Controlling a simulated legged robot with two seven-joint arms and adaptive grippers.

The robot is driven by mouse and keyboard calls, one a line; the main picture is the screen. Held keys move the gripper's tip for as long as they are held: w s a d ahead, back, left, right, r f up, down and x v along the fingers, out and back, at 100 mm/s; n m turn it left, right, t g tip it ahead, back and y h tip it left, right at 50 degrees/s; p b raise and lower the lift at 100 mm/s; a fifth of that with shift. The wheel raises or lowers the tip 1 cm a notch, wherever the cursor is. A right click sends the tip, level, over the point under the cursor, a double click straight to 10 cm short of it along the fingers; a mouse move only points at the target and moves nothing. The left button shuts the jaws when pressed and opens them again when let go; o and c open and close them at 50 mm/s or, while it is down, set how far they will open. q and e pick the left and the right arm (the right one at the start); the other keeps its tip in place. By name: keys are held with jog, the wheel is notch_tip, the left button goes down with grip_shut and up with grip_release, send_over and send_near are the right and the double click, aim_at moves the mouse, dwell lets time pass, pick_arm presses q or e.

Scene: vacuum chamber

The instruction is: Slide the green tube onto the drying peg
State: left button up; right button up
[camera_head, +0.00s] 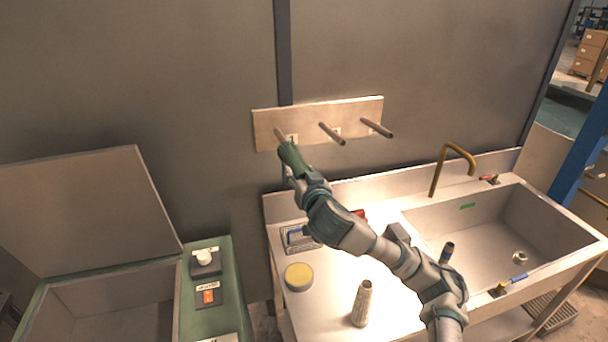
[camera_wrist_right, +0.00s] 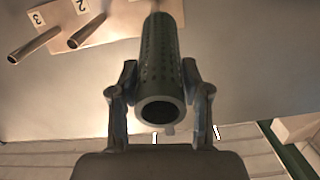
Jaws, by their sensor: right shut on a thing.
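My right gripper (camera_head: 288,170) is shut on the green tube (camera_head: 293,157), in front of the left peg (camera_head: 278,133) on the wall board. In the right wrist view the tube (camera_wrist_right: 163,65) is dark green and perforated, held between both fingers (camera_wrist_right: 160,95), its open near end facing the camera. The tube lines up with the left peg, whose base shows past the tube's far end. The peg's outer part is hidden, so I cannot tell whether the tube is around it. The middle peg (camera_head: 332,133) and right peg (camera_head: 377,127) are bare. My left gripper is out of view.
The pegs stick out from a pale board (camera_head: 355,106). Below are a bench with a sink (camera_head: 480,230), a brass tap (camera_head: 440,168), a yellow round item (camera_head: 298,277) and a pale bottle-like item (camera_head: 361,304). An open-lidded box (camera_head: 110,300) stands at left.

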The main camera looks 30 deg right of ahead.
jog(key=shift+w+a+r, duration=0.1)
jog(key=shift+a+r, duration=0.05)
jog(key=shift+a, duration=0.55)
jog(key=shift+w+a, duration=0.15)
jog(key=shift+a, duration=0.05)
jog(key=shift+w, duration=0.3)
jog(key=shift+s+d, duration=0.15)
jog(key=shift+d, duration=0.55)
jog(key=shift+s+d+f, duration=0.15)
jog(key=shift+d+f, duration=0.05)
jog(key=shift+a+r, duration=0.15)
jog(key=shift+a, duration=0.6)
jog(key=shift+s+d+f+b, duration=0.1)
jog(key=shift+d+f+b, duration=0.1)
jog(key=shift+d, duration=0.35)
jog(key=shift+s+d+f+b, duration=0.1)
jog(key=shift+d+b, duration=0.05)
jog(key=shift+d, duration=0.6)
pick_arm(q)
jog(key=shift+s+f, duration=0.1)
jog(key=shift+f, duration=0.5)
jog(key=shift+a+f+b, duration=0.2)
jog(key=shift+b, duration=0.15)
pick_arm(e)
jog(key=shift+s, duration=0.15)
